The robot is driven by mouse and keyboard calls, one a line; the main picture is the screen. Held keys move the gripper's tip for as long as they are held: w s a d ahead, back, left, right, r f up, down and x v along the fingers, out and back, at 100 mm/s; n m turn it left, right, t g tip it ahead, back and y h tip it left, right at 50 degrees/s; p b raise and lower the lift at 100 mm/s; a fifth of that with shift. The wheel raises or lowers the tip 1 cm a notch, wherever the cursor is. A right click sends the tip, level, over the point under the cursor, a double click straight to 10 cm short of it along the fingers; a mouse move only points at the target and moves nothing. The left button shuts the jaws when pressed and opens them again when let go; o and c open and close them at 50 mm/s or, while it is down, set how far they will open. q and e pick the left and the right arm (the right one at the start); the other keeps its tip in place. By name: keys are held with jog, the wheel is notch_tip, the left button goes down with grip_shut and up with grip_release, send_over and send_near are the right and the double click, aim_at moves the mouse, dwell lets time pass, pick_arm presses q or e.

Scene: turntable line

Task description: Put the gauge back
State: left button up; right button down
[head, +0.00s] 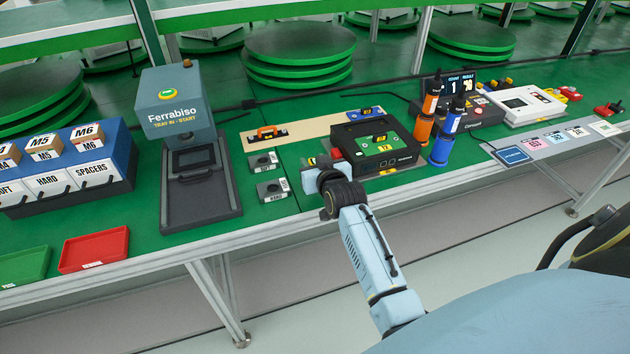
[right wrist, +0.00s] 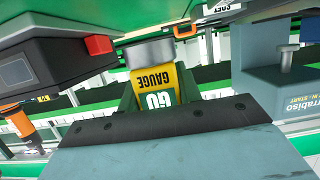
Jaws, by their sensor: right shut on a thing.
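My right gripper (head: 322,172) is over the green bench, just left of the black tester box (head: 385,160). In the right wrist view the gauge (right wrist: 155,88) shows a yellow and green label reading "GO GAUGE" and a grey metal end. It sits at the jaws, and my right gripper is shut on it. The fingertips are mostly hidden behind the wide grey wrist body. In the head view the gauge is mostly hidden by the gripper. My left gripper is not in view.
Two small grey blocks (head: 272,189) lie left of the gripper. A beige board (head: 320,131) with an orange-handled tool (head: 268,132) lies behind. The Ferrabiso station (head: 175,100) stands left. Orange (head: 426,125) and blue (head: 442,143) drivers stand right of the tester.

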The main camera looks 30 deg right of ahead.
jog(key=shift+f, duration=0.6)
notch_tip(320, 180, down, 3)
jog(key=shift+f+b, duration=0.1)
jog(key=shift+b, duration=0.55)
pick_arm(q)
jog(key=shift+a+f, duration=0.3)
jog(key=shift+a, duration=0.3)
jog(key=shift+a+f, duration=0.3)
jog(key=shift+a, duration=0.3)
pick_arm(e)
jog(key=c, duration=1)
grip_release()
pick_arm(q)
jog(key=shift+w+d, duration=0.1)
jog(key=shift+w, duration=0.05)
pick_arm(e)
jog(key=shift+o, duration=0.2)
